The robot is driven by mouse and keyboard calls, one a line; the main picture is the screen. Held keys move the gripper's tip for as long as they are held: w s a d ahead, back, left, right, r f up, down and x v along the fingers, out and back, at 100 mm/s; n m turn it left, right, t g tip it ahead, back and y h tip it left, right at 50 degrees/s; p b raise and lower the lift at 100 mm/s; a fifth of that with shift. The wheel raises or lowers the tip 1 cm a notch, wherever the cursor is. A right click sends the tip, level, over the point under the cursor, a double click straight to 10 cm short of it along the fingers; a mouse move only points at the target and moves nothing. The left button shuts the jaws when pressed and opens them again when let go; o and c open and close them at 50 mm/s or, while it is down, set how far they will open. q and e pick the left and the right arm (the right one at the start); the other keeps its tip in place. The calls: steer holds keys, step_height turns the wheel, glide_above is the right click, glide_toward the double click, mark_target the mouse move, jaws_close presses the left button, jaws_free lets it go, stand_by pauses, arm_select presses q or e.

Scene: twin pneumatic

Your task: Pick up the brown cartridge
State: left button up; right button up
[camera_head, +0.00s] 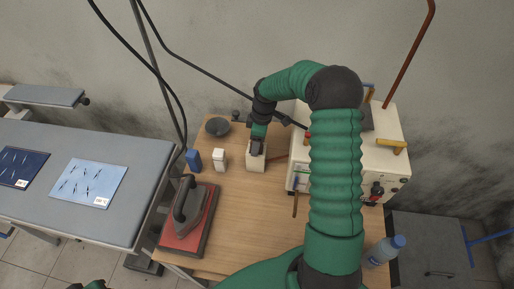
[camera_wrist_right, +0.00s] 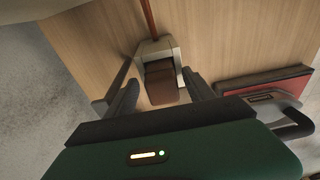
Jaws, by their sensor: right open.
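In the right wrist view the brown cartridge (camera_wrist_right: 161,88) sits in a pale grey holder (camera_wrist_right: 151,48) on the wooden table. My right gripper (camera_wrist_right: 160,88) is open, with one dark finger on each side of the cartridge in the picture. I cannot tell how far the fingertips are above or around it, and no contact is clear. In the head view my right gripper (camera_head: 257,146) is over the pale holder (camera_head: 256,163), and the cartridge is hidden or too small to make out.
A clothes iron (camera_head: 186,201) rests on a red pad (camera_head: 199,222) at the table's left front. A blue box (camera_head: 193,160), a white box (camera_head: 219,159) and a grey bowl (camera_head: 217,127) stand left of the holder. A cream machine (camera_head: 380,155) is at right, with a bottle (camera_head: 384,252) in front.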

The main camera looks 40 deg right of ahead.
steer(key=shift+a+r, duration=0.15)
steer(key=shift+a, duration=0.05)
steer(key=c, duration=0.5)
steer(key=shift+d, duration=0.1)
jaws_close()
